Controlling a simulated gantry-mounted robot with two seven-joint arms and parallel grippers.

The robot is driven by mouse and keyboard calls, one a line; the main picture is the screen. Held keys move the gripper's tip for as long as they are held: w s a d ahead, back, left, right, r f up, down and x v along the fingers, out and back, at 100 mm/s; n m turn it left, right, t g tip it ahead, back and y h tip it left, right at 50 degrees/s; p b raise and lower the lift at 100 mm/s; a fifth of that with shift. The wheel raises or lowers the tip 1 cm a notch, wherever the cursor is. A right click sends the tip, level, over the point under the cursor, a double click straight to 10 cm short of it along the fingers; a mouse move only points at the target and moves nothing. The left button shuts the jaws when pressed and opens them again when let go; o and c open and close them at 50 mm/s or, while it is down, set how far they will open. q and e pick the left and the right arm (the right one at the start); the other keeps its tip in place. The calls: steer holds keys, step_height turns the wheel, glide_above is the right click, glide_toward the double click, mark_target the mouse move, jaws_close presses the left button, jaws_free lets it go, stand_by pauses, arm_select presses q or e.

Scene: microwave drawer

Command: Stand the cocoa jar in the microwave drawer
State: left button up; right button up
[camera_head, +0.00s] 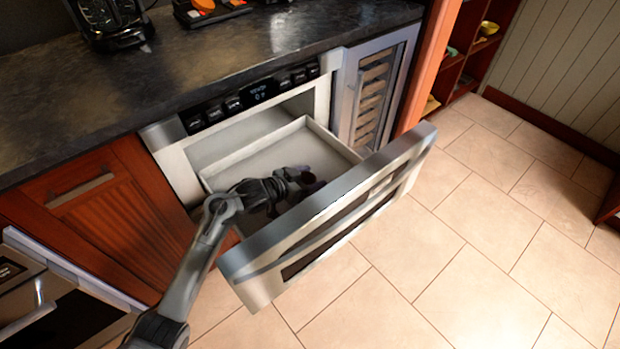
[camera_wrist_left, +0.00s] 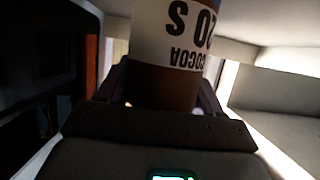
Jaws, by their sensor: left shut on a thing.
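The microwave drawer (camera_head: 333,225) is pulled open below the counter. My left arm reaches over its left side, and my left gripper (camera_head: 302,180) is inside the drawer opening. In the left wrist view the cocoa jar (camera_wrist_left: 177,50) is between the fingers of my left gripper (camera_wrist_left: 168,88). The jar is white and brown, with "COCOA" printed upside down in that picture. My left gripper is shut on it. In the head view the jar is mostly hidden by the gripper; whether it touches the drawer floor cannot be told. My right gripper is not in view.
The dark counter (camera_head: 150,75) runs above the drawer, with a black appliance (camera_head: 108,22) at its back left. A wine cooler (camera_head: 372,95) stands right of the microwave. The drawer's tall front panel borders the opening. The tiled floor (camera_head: 470,240) is clear.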

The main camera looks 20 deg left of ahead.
arm_select(q)
steer(key=o, duration=1.2)
steer(key=shift+s+f, duration=0.1)
steer(key=shift+r, duration=0.2)
steer(key=shift+s+a+r, duration=0.15)
steer(key=shift+s+r, duration=0.05)
steer(key=p+v, duration=0.6)
steer(key=v, duration=0.5)
steer(key=shift+s, duration=0.2)
